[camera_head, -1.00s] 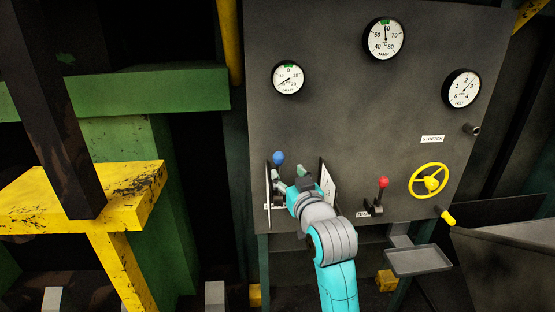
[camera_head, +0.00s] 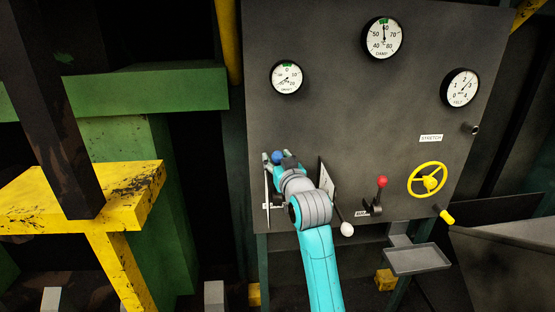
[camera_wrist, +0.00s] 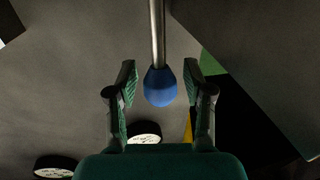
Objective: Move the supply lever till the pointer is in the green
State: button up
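A lever with a blue knob (camera_head: 278,157) stands at the left of the grey panel (camera_head: 330,110). My gripper (camera_head: 279,154) is at this knob with a finger on either side. In the wrist view the blue knob (camera_wrist: 160,87) hangs from a metal rod between the open fingers, with a small gap on each side. A red-knobbed lever (camera_head: 382,182) stands further right; a label by its base is too small to read surely. The left dial (camera_head: 286,77) has a green mark at top; its pointer points lower left, outside it. The middle dial's (camera_head: 382,38) pointer points up at its green mark.
A white knob (camera_head: 347,229) sticks out low, just right of my arm. A yellow handwheel (camera_head: 428,181), a right dial (camera_head: 460,87) and a small grey tray (camera_head: 418,260) are further right.

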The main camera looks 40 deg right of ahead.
grip_shut()
jog(key=shift+s+a+f+n+t+h, duration=0.25)
jog(key=shift+s+a+t, duration=0.2)
jog(key=shift+s+t, duration=0.25)
jog(key=shift+s+a+f+t+h, duration=0.15)
jog(key=shift+s+a+f+t, duration=0.2)
jog(key=shift+s+a+t, duration=0.3)
jog(key=shift+s+a+f+n+t+h, duration=0.2)
jog(key=shift+s+a+f+t, duration=0.1)
jog(key=shift+s+t, duration=0.35)
jog(key=shift+s, duration=0.1)
jog(key=shift+o, duration=1.8)
grip_release()
jog(key=shift+r, duration=0.1)
